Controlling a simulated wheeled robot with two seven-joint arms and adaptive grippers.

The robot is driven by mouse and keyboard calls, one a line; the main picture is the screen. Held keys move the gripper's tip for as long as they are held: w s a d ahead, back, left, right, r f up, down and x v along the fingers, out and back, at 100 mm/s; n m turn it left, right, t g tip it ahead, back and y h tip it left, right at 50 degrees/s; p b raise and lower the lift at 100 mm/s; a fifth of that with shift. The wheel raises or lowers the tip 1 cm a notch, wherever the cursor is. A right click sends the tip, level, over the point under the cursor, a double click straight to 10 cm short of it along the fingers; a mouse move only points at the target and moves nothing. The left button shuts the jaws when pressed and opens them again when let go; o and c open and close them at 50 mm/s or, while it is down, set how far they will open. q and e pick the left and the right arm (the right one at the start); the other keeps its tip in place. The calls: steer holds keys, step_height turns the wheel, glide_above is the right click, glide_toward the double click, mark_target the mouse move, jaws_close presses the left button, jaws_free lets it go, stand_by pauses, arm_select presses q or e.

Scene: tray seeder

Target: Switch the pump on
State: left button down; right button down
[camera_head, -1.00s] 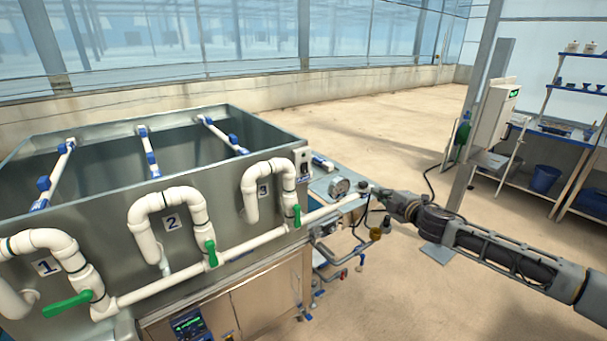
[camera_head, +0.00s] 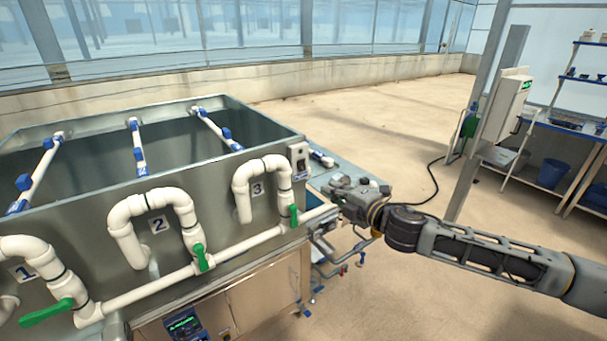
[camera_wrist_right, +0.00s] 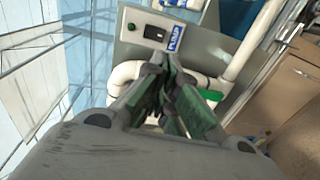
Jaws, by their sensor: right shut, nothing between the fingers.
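In the right wrist view the black rocker (camera_wrist_right: 153,32) sits between a small round green lamp (camera_wrist_right: 131,26) and a blue PUMP label (camera_wrist_right: 174,38). I cannot tell which way the rocker is set or whether the lamp is lit. My right gripper (camera_head: 340,190) is to the right of the switch and a little lower. In the wrist view its shut, empty fingertips (camera_wrist_right: 160,66) point toward the panel, apparently just short of it. My left gripper is out of view.
White pipes (camera_head: 240,248) with green valve handles (camera_head: 200,257) run along the front of the grey tank (camera_head: 80,160). The pipe by switch 3 (camera_head: 262,170) stands close to the switch.

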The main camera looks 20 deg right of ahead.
steer(key=shift+s, duration=0.1)
stand_by(0.3)
steer(key=shift+w+a, duration=0.1)
steer(key=shift+w, duration=0.2)
steer(key=p, duration=0.4)
glide_toward(302, 165)
steer(key=shift+w+a+f, duration=0.45)
steer(key=shift+w+a, duration=0.15)
steer(key=shift+w, duration=0.4)
steer(key=shift+w+a+f, duration=0.45)
steer(key=shift+w+a, duration=0.1)
steer(key=shift+w, duration=0.45)
steer(key=shift+w+a+f, duration=0.45)
steer(key=shift+w+a, duration=0.15)
steer(key=shift+w, duration=0.35)
